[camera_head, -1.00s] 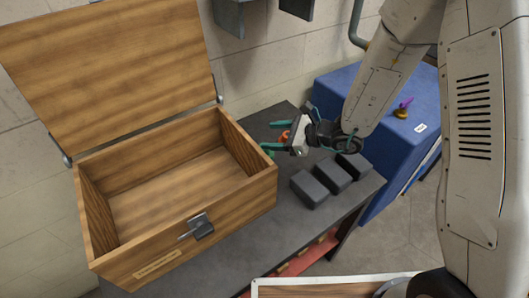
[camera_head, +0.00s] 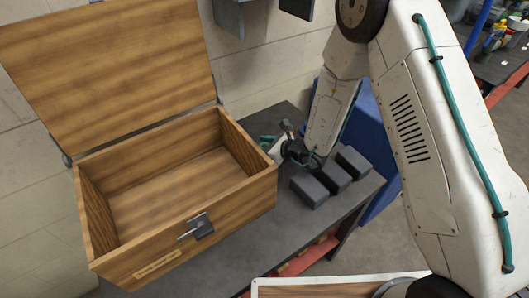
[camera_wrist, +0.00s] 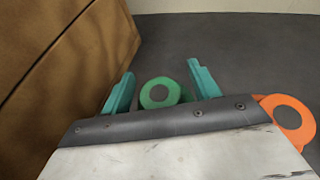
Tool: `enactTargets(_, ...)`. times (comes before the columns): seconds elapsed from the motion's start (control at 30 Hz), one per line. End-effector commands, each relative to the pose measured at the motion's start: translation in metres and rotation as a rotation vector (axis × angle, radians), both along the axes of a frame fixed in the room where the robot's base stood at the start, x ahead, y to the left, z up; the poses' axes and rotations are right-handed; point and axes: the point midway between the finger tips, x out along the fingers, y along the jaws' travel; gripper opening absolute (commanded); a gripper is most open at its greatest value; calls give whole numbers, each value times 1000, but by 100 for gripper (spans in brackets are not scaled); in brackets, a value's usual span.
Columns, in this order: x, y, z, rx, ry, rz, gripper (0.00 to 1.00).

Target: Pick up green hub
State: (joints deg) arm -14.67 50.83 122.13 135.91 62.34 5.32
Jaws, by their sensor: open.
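The green hub (camera_wrist: 160,93) is a round green piece with a darker centre, on the dark table surface in the wrist view. It lies between the two teal fingers of my gripper (camera_wrist: 160,72), with space on both sides. The fingers are apart and hold nothing. In the head view my gripper (camera_head: 268,143) is low over the table, just right of the wooden chest. I cannot make out the green hub there; my gripper and wrist cover that area.
The open wooden chest (camera_head: 262,193) stands close on the left; its wall also shows in the wrist view (camera_wrist: 60,50). An orange ring-shaped part (camera_wrist: 290,118) lies right of my gripper. Several dark blocks (camera_head: 310,190) sit right of it on the grey table (camera_head: 245,240). A blue cabinet (camera_head: 375,205) is behind.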

Motion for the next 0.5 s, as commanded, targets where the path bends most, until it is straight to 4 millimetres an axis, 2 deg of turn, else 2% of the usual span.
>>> enactTargets(0.2, 1, 1, 0, 0, 0, 0, 61)
enactTargets(0.23, 1, 1, 0, 0, 0, 0, 58)
enactTargets(0.43, 0, 1, 0, 0, 0, 0, 3)
enactTargets(0.5, 1, 1, 0, 1, -2, 0, 0)
